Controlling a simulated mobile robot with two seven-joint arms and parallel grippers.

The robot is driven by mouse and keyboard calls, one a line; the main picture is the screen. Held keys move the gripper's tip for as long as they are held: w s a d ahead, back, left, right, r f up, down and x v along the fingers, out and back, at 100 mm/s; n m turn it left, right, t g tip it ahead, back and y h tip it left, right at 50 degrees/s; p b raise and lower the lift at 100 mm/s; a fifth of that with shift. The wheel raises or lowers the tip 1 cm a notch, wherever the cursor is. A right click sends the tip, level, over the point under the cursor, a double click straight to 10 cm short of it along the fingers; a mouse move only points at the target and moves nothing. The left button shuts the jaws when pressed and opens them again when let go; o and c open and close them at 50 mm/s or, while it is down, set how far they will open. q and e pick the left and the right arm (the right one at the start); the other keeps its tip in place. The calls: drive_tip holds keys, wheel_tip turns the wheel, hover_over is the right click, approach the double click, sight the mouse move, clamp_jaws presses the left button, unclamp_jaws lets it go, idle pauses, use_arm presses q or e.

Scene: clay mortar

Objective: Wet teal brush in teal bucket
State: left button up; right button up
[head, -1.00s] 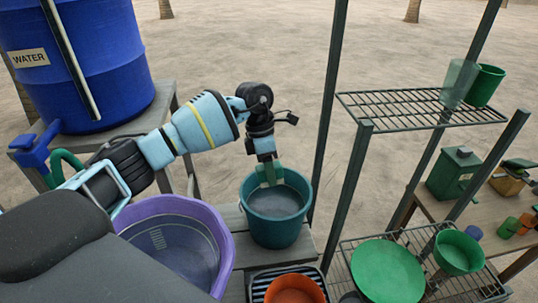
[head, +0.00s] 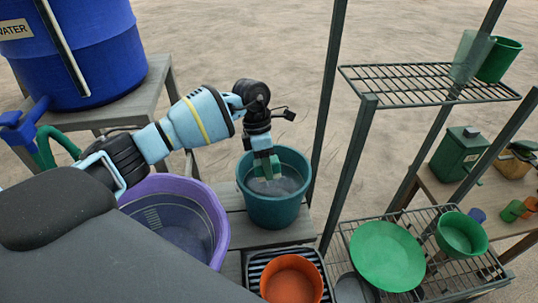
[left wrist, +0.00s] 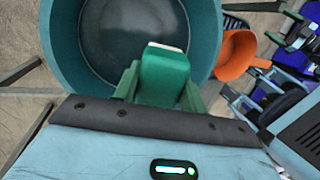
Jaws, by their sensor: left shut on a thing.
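The teal bucket (head: 273,212) stands on a grey wooden bench, and a grey-blue surface shows inside it. My left gripper (head: 264,168) reaches down inside the bucket's rim, nearer its left side. It is shut on the teal brush (left wrist: 164,75), a green-teal block with a pale tip, seen between the fingers in the left wrist view. The brush points down into the bucket (left wrist: 205,35); its pale tip is low in the opening in the head view. I cannot tell whether the tip touches the water. My right gripper is not in view.
A purple basin (head: 222,232) stands left of the bucket, close by. An orange bowl (head: 291,280) on a striped tray sits in front. A metal rack (head: 365,90) with green dishes stands to the right. A blue water barrel (head: 75,55) is at the back left.

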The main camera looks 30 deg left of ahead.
use_arm(q)
wheel_tip(320, 180, down, 8)
drive_tip(key=b, duration=0.2)
drive_tip(key=shift+b, duration=0.3)
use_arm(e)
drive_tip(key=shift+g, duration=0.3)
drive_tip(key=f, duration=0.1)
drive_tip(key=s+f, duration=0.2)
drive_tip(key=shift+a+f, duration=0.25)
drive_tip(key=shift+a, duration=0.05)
use_arm(q)
drive_tip(key=shift+r, duration=0.1)
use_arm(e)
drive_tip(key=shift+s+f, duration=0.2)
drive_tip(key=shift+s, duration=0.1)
